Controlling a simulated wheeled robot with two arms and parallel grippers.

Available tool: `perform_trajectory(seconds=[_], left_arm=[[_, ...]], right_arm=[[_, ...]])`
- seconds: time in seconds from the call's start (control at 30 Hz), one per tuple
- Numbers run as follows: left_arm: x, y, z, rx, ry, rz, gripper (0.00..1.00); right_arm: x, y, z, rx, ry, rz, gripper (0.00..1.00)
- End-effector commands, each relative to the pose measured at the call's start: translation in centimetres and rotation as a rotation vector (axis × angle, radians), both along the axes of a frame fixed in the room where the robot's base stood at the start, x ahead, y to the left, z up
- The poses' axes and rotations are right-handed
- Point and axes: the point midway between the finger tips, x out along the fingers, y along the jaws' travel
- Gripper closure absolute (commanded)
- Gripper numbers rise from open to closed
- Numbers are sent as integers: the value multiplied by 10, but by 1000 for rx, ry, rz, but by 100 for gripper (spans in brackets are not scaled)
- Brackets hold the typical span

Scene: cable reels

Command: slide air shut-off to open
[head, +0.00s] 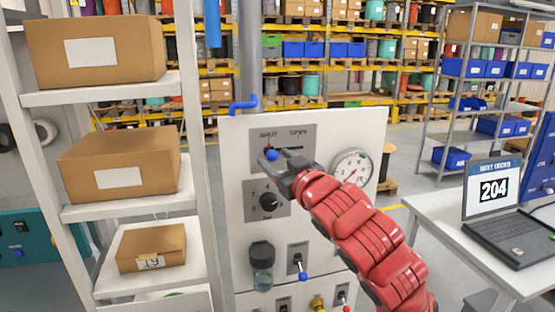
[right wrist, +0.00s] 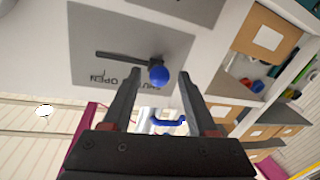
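The air shut-off slider has a blue ball knob (head: 272,155) at the left, SHUT end of a dark horizontal slot (head: 292,148) on a grey plate; the OPEN label is at the right end. In the right wrist view the picture is turned over, and the knob (right wrist: 158,76) sits at the slot's right end. My right gripper (head: 280,160) is in front of the knob, with its fingers apart. In the wrist view the knob shows between the fingertips, with gaps on both sides. My left gripper is not in view.
The white panel (head: 235,200) also carries a black rotary knob (head: 268,202), a round gauge (head: 352,168) and a blue-tipped toggle (head: 302,274). A shelf with cardboard boxes (head: 95,50) stands close on the left. A table with a laptop (head: 500,238) stands on the right.

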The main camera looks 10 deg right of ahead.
Motion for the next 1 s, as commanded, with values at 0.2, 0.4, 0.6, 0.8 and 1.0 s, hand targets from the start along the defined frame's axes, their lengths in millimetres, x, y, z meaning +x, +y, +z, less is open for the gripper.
perform_trajectory(seconds=[0.2,0.4,0.6,0.8,1.0], left_arm=[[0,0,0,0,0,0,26],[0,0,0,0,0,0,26],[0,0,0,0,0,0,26],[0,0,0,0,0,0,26],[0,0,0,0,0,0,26]], right_arm=[[0,0,0,0,0,0,83],[0,0,0,0,0,0,100],[0,0,0,0,-1,1,100],[0,0,0,0,-1,1,100],[0,0,0,0,-1,1,100]])
